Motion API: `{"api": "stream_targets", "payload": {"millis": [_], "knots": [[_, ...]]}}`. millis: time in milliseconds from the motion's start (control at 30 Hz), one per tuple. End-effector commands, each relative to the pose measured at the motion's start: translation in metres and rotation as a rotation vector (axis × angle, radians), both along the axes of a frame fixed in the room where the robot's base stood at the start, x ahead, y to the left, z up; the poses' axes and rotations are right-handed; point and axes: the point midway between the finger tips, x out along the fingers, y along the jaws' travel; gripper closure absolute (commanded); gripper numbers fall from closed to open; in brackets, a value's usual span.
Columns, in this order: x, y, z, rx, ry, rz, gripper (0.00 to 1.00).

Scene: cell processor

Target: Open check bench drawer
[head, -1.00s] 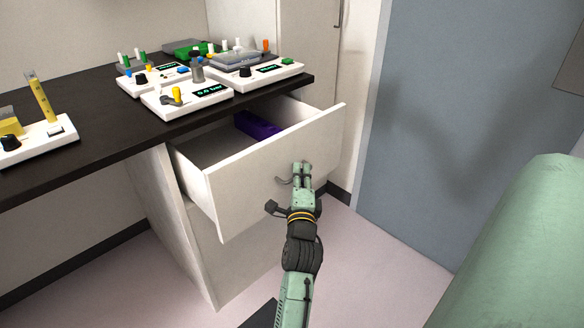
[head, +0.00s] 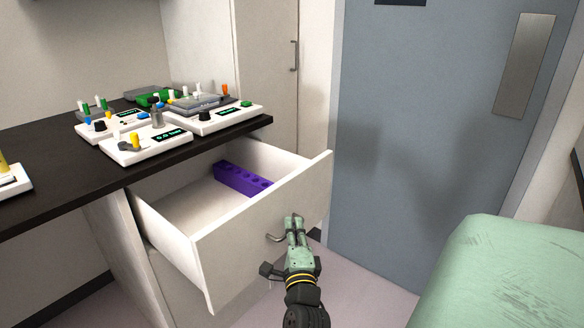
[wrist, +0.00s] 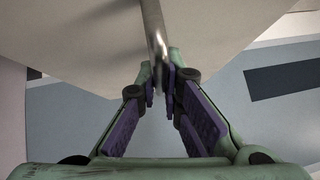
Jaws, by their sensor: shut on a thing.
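The white check bench drawer (head: 262,238) stands well out from under the dark bench top in the head view. My gripper (head: 293,226) is at its front panel, shut on the metal drawer handle (head: 276,239). In the wrist view the handle (wrist: 154,35) runs down between the fingertips of my gripper (wrist: 161,82), in front of the pale drawer front (wrist: 80,45). A purple rack with holes (head: 240,179) lies inside the drawer at the back right. The fingertips partly hide the handle.
Several white devices with knobs and displays (head: 150,143) stand on the dark bench top (head: 60,200). A blue-grey door (head: 400,130) is behind the drawer to the right. A green padded surface (head: 490,270) fills the lower right. Some bare floor (head: 370,290) lies between.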

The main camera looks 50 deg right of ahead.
Motion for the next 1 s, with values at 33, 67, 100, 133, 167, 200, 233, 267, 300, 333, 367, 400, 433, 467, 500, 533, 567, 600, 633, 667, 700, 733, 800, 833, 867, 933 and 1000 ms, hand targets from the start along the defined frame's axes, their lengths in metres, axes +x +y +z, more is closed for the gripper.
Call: {"api": "stream_targets", "payload": {"millis": [33,67,100,133,167,200,233,267,300,333,367,400,433,467,500,533,567,600,633,667,700,733,800,833,867,933,1000], "knots": [[0.001,0.0,-0.001,0.005,0.001,0.003,1.0],[0.001,0.0,-0.001,0.005,0.001,0.003,1.0],[0.001,0.0,-0.001,0.004,0.001,0.003,0.9],[0.001,0.0,-0.001,0.003,0.001,0.003,0.88],[0.001,0.0,-0.001,0.003,0.001,0.003,0.86],[0.001,0.0,-0.001,0.003,0.001,0.003,0.83],[0.001,0.0,-0.001,0.003,0.001,0.002,0.81],[0.001,0.0,-0.001,0.002,0.001,0.001,0.79],[0.001,0.0,-0.001,0.002,0.001,0.001,0.77],[0.001,0.0,-0.001,0.002,0.001,0.001,0.75],[0.001,0.0,-0.001,0.002,0.001,0.001,0.73],[0.001,0.0,-0.001,0.001,0.0,0.001,0.72],[0.001,0.0,-0.001,0.001,0.0,0.001,0.72],[0.001,0.0,-0.001,0.001,0.0,0.0,0.72],[0.0,0.0,0.0,0.001,0.001,0.0,0.72],[0.0,0.0,0.0,0.001,0.001,0.0,0.72],[0.0,0.0,0.0,0.001,0.001,0.0,0.72],[0.0,0.0,0.0,0.001,0.001,0.0,0.72],[0.0,0.0,0.0,0.001,0.001,0.0,0.72],[0.0,0.0,0.0,0.001,0.001,0.0,0.72],[-0.001,0.001,-0.001,0.001,0.001,0.0,0.72],[-0.002,0.002,-0.001,0.001,0.001,0.0,0.72],[-0.007,0.007,-0.002,0.001,0.002,-0.001,0.72],[-0.009,0.01,-0.003,0.002,0.003,-0.001,0.72],[-0.013,0.013,-0.004,0.001,0.002,0.0,0.72],[-0.022,0.023,-0.006,0.001,0.003,0.0,0.72],[-0.033,0.034,-0.008,0.002,0.004,-0.001,0.72]]}}
